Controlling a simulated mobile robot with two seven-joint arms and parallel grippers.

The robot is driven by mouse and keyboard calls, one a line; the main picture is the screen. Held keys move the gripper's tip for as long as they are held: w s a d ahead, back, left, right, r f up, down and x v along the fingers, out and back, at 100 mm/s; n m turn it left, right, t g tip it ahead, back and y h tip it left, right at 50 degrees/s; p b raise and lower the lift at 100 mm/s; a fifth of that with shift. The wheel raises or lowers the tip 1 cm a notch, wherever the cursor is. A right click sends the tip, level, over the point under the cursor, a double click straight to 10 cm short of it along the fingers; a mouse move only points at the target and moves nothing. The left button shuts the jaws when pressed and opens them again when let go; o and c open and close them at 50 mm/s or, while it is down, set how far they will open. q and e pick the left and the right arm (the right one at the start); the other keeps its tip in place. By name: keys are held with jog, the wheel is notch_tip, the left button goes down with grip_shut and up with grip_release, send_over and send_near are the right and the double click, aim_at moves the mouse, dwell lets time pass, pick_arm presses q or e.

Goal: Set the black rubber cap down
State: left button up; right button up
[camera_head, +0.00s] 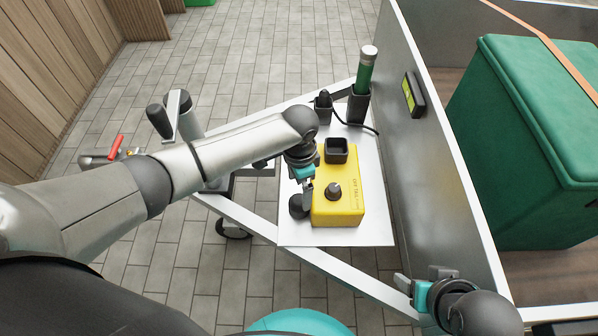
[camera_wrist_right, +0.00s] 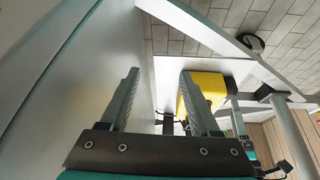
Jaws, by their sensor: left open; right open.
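A black rounded piece (camera_head: 298,205), which looks like the rubber cap, rests on the white board (camera_head: 300,237), against the left side of a yellow box (camera_head: 349,212). My left gripper (camera_head: 306,188) is just above it, pointing down; the fingers are small and partly hidden by the wrist. The left gripper is open; I cannot tell whether it touches the cap. The yellow box carries a black knob (camera_head: 333,189) and an open black square socket (camera_head: 336,150). My right gripper (camera_head: 408,288) is open and empty, apart from the box; its spread fingers show in the right wrist view (camera_wrist_right: 161,100).
A green cylinder with a grey top (camera_head: 365,72) stands in a black holder behind the box, beside a smaller black holder (camera_head: 323,108) and a cable. A grey panel (camera_head: 440,170) borders the board on the right. A large green case (camera_head: 530,150) stands beyond it.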

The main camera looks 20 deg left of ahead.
aim_at(299, 200)
pick_arm(q)
jog(key=shift+r+p, duration=0.65)
jog(key=shift+r, duration=1.1)
pick_arm(e)
jog(key=shift+s+d+f+g, duration=0.1)
jog(key=shift+f+g, duration=0.15)
jog(key=shift+f, duration=0.7)
jog(key=shift+s+d+f+g, duration=0.1)
jog(key=shift+f+g, duration=0.15)
jog(key=shift+f, duration=0.65)
pick_arm(q)
jog(key=s+d+f+n+t+h, duration=0.2)
jog(key=s+d+h, duration=0.1)
jog(key=s+d, duration=0.45)
jog(key=s+a+r+n+t+y, duration=0.1)
jog(key=s+a+n+t+y, duration=0.1)
jog(key=s+a+n, duration=0.4)
jog(key=s+a, duration=0.3)
jog(key=a, duration=0.2)
jog(key=shift+a+y, duration=0.2)
jog(key=shift+y, duration=0.1)
jog(key=shift+s+p, duration=0.15)
jog(key=shift+p, duration=0.65)
pick_arm(e)
jog(key=shift+s+f, duration=0.1)
